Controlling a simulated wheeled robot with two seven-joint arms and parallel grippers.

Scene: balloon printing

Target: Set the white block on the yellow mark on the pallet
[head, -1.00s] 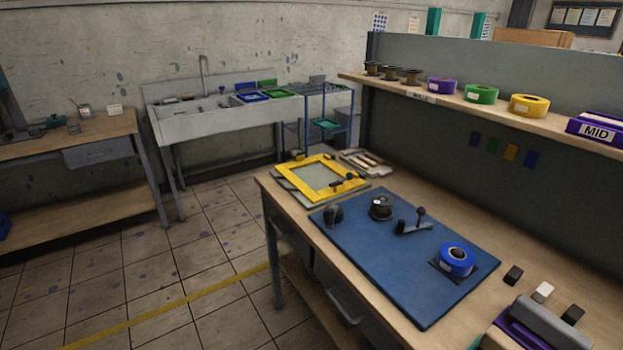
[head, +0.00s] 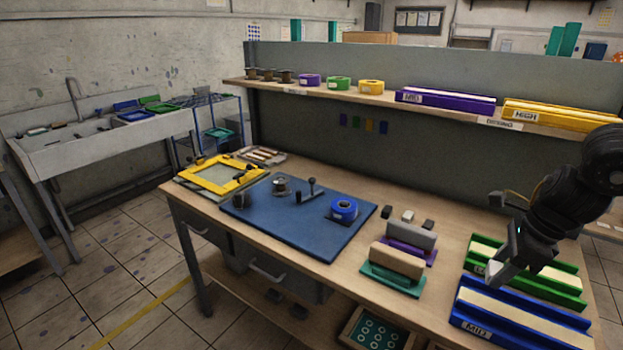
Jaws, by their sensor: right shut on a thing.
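A small white block (head: 407,215) lies on the bench between two small dark blocks, beside the blue board. My right gripper (head: 496,275) points down over the green tray at the right, well away from that block. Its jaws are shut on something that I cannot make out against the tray. My left gripper is out of view. The blue board (head: 285,238) bears dark fittings and a blue tape roll (head: 344,209). I cannot pick out a yellow mark on a pallet; a yellow frame (head: 216,175) lies at the bench's far left end.
A green tray (head: 568,296) and a blue tray (head: 515,335) with pale strips fill the bench's right end. Two roller-like tools, one on a teal base (head: 392,280), stand left of them. A shelf (head: 415,102) with tape rolls and long trays runs behind.

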